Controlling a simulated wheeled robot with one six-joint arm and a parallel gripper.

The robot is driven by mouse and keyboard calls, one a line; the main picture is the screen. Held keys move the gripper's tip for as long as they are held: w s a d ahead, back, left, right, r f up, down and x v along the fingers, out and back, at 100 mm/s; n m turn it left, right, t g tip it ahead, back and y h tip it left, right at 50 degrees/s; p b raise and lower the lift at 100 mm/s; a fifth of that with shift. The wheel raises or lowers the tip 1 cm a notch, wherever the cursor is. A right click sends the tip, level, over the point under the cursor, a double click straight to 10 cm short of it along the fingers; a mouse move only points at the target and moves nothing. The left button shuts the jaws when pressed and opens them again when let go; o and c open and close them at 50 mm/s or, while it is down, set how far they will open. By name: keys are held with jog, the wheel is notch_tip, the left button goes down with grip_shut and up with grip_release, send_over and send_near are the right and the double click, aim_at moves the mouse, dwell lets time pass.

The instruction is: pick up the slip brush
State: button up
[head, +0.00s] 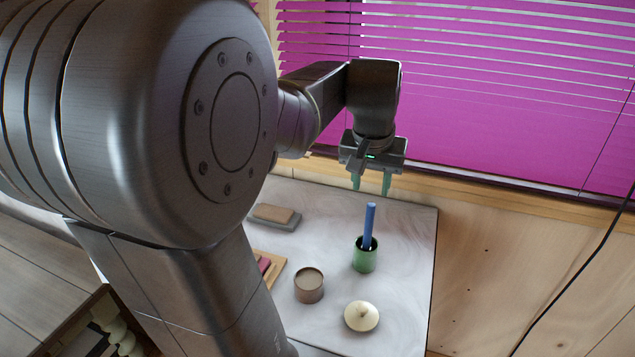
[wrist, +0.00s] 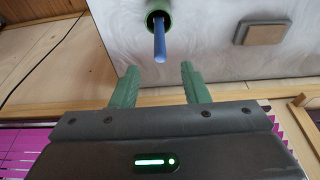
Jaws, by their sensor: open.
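The slip brush (head: 369,226) is a blue stick standing nearly upright in a green cup (head: 365,258) on the marbled white table. Its lower end is hidden inside the cup. My gripper (head: 372,186) is above and behind the cup in the head view, with its green fingers apart and nothing between them. In the wrist view the brush (wrist: 159,45) rises from the cup (wrist: 152,14), ahead of the open fingers of my gripper (wrist: 158,78). The brush is apart from both fingers.
On the table (head: 405,290) stand a brown round pot (head: 309,286) and a cream lidded piece (head: 361,316). A tan block on a grey base (head: 273,214) lies at the back left. A wooden tray (head: 272,269) is partly hidden by my arm. Magenta blinds (head: 480,90) hang behind.

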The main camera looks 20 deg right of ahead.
aim_at(370, 217)
jog(key=x, duration=0.4)
jog(key=p+x, duration=0.1)
jog(key=x, duration=0.8)
jog(key=shift+w+d+p, duration=0.35)
jog(key=shift+d+p, duration=0.05)
jog(key=shift+r, duration=0.1)
grip_shut()
